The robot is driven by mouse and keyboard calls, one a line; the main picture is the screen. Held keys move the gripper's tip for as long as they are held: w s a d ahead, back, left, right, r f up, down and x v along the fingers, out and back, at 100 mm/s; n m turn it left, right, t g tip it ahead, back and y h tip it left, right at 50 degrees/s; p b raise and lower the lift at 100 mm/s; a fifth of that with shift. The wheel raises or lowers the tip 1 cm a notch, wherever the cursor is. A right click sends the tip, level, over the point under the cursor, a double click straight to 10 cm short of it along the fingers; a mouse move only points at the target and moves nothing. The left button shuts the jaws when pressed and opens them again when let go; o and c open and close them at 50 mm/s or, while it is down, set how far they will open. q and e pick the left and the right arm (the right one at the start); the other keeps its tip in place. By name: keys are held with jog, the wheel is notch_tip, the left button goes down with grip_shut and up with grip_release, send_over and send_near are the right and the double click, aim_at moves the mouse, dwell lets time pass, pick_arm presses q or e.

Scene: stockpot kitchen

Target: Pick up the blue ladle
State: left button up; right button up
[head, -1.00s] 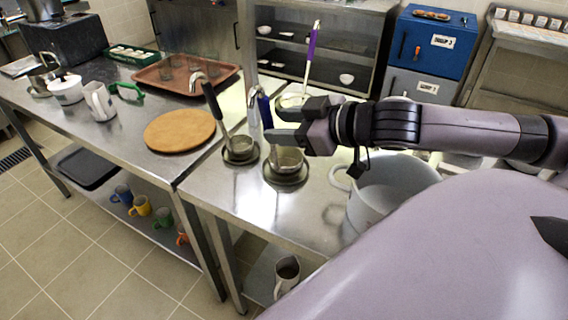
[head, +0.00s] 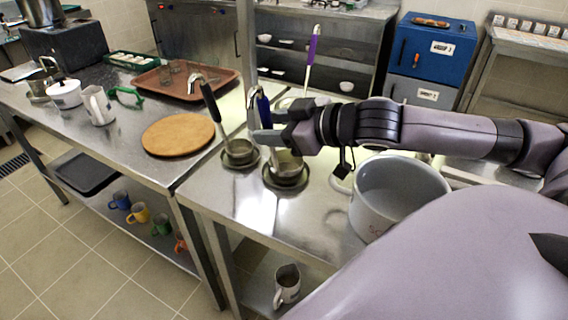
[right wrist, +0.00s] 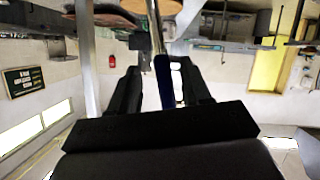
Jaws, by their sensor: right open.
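The blue ladle (head: 264,108) stands upright with its hooked top up. Its bowl end is in a round dark holder (head: 286,184) on the steel table. My right gripper (head: 256,127) is open at the ladle's handle, one finger on either side in the picture. In the right wrist view the blue handle (right wrist: 164,82) shows between the two open fingers, nearer the right one. I cannot tell whether a finger touches it. My right gripper hides part of the lower handle in the head view. My left gripper is out of view.
A black-handled ladle (head: 210,102) stands in a holder just left. A purple-handled ladle (head: 312,48) stands behind my right gripper. A large grey pot (head: 396,205) is to the right. A round wooden board (head: 178,135) lies on the left table; the steel in front is clear.

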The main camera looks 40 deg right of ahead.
jog(key=shift+w+a+f, duration=0.15)
jog(key=shift+w+a, duration=0.25)
jog(key=shift+w, duration=0.1)
grip_shut()
dwell(1.4)
